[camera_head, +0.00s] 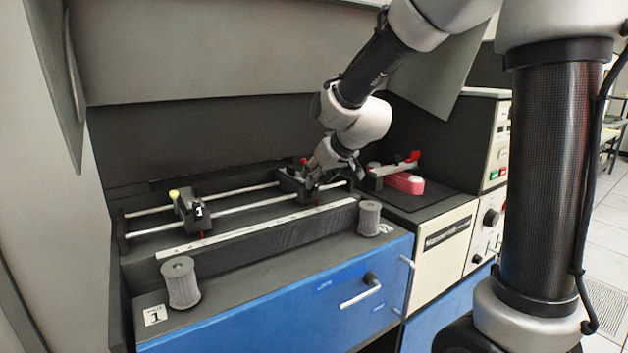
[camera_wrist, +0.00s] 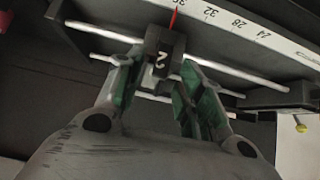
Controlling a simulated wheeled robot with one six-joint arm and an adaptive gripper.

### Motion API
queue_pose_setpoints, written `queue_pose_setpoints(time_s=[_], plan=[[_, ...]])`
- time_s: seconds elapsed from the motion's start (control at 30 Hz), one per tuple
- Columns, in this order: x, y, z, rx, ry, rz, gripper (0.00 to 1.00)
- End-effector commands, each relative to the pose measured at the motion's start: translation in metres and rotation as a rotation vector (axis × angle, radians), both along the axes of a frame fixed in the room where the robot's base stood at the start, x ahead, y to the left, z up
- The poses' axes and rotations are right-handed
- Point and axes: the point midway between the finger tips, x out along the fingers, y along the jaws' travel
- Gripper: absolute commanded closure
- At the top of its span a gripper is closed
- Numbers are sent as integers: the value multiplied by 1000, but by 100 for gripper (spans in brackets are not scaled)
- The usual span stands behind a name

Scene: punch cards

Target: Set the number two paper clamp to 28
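The number two paper clamp (camera_wrist: 165,60) is a black block with a white 2, riding on two silver rails. Its red pointer (camera_wrist: 174,18) stands at the scale (camera_wrist: 225,20) beyond the 32 mark, away from 28; the label at its tip is partly cut off. My gripper (camera_wrist: 160,75) has its green-padded fingers on either side of the clamp. Whether both pads touch it cannot be told. In the head view the clamp (camera_head: 292,181) is partly hidden by my gripper (camera_head: 318,178), near the right end of the rails.
The other clamp (camera_head: 190,212), with a yellow knob, sits at the left of the rails. The rails between the clamps are clear. Two grey ribbed cylinders (camera_head: 180,282) stand on the front ledge. A pink object (camera_head: 405,183) lies on the right-hand top.

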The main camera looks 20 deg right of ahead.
Motion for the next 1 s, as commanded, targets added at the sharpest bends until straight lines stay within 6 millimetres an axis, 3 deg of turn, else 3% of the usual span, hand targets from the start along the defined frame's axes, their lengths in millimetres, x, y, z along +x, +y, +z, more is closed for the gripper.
queue_pose_setpoints(time_s=[0.17,0.47,0.5,0.7,1.0], plan=[[14,4,-15,0,1,0,62],[17,5,-18,-1,0,1,62],[17,5,-18,-1,0,1,64],[16,5,-17,-1,1,1,100],[16,5,-18,-1,1,1,100]])
